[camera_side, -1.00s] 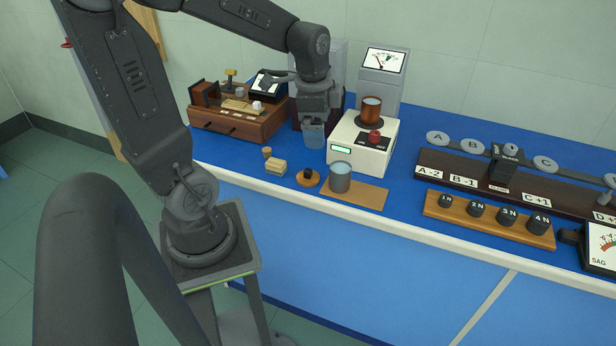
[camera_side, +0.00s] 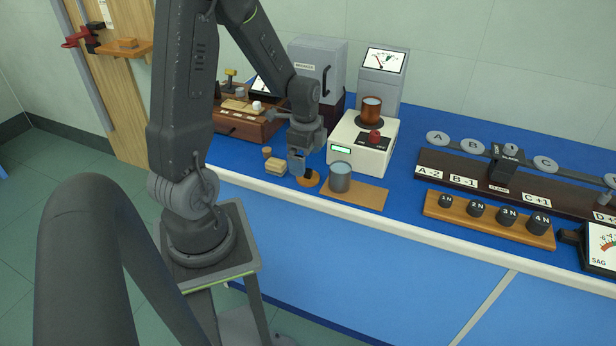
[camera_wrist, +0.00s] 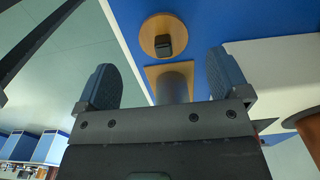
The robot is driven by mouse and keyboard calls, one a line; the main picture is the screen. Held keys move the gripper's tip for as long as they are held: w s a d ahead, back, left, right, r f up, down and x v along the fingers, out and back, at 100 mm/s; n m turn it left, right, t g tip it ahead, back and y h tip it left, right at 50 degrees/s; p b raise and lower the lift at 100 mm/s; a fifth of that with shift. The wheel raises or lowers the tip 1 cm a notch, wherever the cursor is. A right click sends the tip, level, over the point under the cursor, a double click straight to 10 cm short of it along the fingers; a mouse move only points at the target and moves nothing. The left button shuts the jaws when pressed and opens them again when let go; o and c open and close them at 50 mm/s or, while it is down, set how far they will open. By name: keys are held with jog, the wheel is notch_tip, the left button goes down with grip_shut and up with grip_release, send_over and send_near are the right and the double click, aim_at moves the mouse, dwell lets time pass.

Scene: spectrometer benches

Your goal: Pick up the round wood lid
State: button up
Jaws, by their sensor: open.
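The round wood lid (camera_side: 308,181) is a flat wooden disc with a dark knob, lying on the blue bench near its front edge. In the wrist view the lid (camera_wrist: 155,37) shows whole at the top, its black block-like knob facing me. My gripper (camera_side: 299,163) is just above the lid in the side view, and its fingers partly cover the knob. In the wrist view my gripper (camera_wrist: 160,80) is open, its two blue-grey fingers wide apart with nothing between them at the tips. Whether a finger touches the lid I cannot tell.
A grey metal cup (camera_side: 340,177) stands on a wooden board (camera_side: 368,196) just right of the lid. A white heater box (camera_side: 350,158) with a copper cup (camera_side: 371,108) stands behind. Weights (camera_side: 476,210) sit farther right.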

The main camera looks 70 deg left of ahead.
aim_at(308, 175)
notch_tip(308, 175, down, 5)
jog(key=shift+w+a+f, duration=0.1)
jog(key=shift+w+a, duration=0.05)
jog(key=c, duration=1)
jog(key=shift+r, duration=0.2)
